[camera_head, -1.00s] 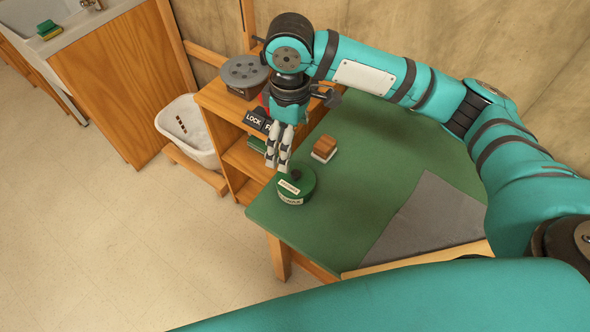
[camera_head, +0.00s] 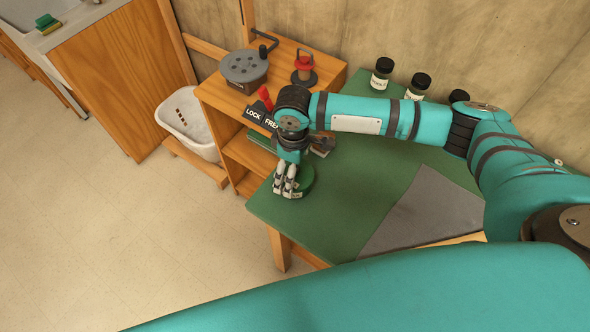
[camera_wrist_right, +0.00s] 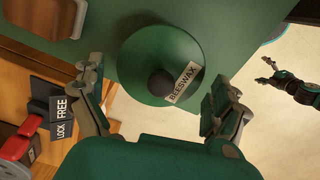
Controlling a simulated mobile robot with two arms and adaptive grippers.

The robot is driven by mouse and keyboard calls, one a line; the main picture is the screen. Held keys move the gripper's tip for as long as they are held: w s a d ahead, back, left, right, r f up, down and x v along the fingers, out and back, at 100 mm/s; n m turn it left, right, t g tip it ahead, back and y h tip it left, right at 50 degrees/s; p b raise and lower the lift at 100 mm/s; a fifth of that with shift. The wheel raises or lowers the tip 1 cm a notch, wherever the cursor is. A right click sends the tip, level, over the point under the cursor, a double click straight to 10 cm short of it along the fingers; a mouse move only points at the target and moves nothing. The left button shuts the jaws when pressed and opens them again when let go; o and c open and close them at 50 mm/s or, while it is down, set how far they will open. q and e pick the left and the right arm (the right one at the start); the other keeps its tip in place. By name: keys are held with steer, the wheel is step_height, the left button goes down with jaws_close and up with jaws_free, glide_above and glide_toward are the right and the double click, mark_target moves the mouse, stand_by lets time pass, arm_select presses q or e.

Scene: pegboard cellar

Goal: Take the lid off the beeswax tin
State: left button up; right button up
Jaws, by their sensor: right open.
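The green beeswax tin (camera_head: 308,182) stands near the left front corner of the green-topped bench, partly hidden behind my right gripper. In the right wrist view I look down on its round green lid (camera_wrist_right: 150,55), which has a dark knob (camera_wrist_right: 160,83) and a BEESWAX label. The lid is on the tin. My right gripper (camera_head: 288,190) is open, and its fingers (camera_wrist_right: 155,100) show on either side of the lid's near part, with no clear contact. At the right edge of the wrist view, my left gripper (camera_wrist_right: 266,72) shows small and dark, over the floor.
A wooden shelf unit (camera_head: 215,97) adjoins the bench, holding a grey round-topped device (camera_head: 244,68), a red spool-like item (camera_head: 304,72) and LOCK/FREE plates (camera_head: 262,116). Dark-lidded jars (camera_head: 381,75) stand at the back. A grey mat (camera_head: 425,215) lies at right. A wooden block (camera_wrist_right: 40,18) is near the tin.

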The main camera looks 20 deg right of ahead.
steer(key=c, duration=0.9)
steer(key=shift+r, duration=0.1)
